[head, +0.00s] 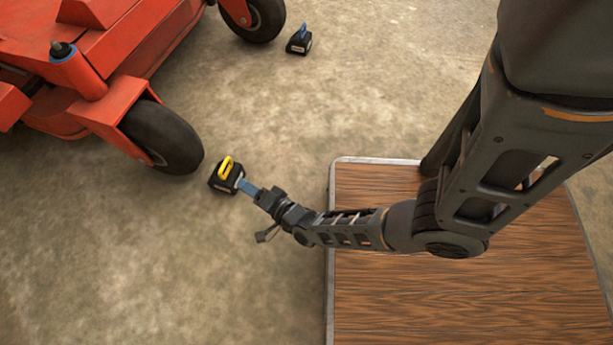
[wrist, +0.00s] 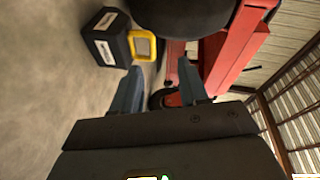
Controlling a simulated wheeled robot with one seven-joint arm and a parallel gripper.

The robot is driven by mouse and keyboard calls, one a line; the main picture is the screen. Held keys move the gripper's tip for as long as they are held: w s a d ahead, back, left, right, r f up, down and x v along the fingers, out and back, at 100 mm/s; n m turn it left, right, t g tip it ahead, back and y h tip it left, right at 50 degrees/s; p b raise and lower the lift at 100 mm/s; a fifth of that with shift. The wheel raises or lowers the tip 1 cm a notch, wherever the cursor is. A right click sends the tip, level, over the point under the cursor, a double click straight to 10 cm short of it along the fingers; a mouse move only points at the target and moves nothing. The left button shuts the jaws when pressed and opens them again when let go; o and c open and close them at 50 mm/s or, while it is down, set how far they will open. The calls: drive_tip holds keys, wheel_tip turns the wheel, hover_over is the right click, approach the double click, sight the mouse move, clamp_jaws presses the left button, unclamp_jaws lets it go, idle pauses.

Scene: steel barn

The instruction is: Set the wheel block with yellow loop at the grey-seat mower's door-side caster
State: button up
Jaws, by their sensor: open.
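The wheel block with the yellow loop (head: 224,178) is black with a white label and sits on the floor just right of the mower's near caster (head: 165,138), with a small gap seeming to lie between them. In the wrist view the block (wrist: 108,40) and its yellow loop (wrist: 145,46) lie beyond the fingertips, toward the upper left. My gripper (head: 244,187) is open and empty beside the block. In the wrist view the gripper's two blue-grey fingers (wrist: 162,85) stand apart. The mower's seat is out of view.
The orange-red mower (head: 105,75) fills the upper left. A second black block with a blue loop (head: 299,42) stands by its farther caster (head: 258,16). A wood-topped surface with a metal edge (head: 440,300) lies under my arm. The concrete floor (head: 110,260) at lower left is clear.

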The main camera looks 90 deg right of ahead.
drive_tip(key=s+a+r+n+t+y, duration=0.1)
drive_tip(key=s+a+r+n+y, duration=0.2)
drive_tip(key=s+a+r+n, duration=0.45)
drive_tip(key=s+a+r+n+t+y, duration=0.1)
drive_tip(key=s+a+r+n+y, duration=0.3)
drive_tip(key=r, duration=0.6)
drive_tip(key=s+a+r+n+y, duration=0.1)
drive_tip(key=r+n, duration=0.4)
drive_tip(key=r, duration=0.5)
drive_tip(key=s+a+r+n+y, duration=0.1)
drive_tip(key=s+a+r+n, duration=0.2)
drive_tip(key=r, duration=0.7)
drive_tip(key=shift+s+r+n, duration=0.3)
drive_tip(key=shift+s+n, duration=0.5)
drive_tip(key=shift+n, duration=0.45)
drive_tip(key=shift+d, duration=0.1)
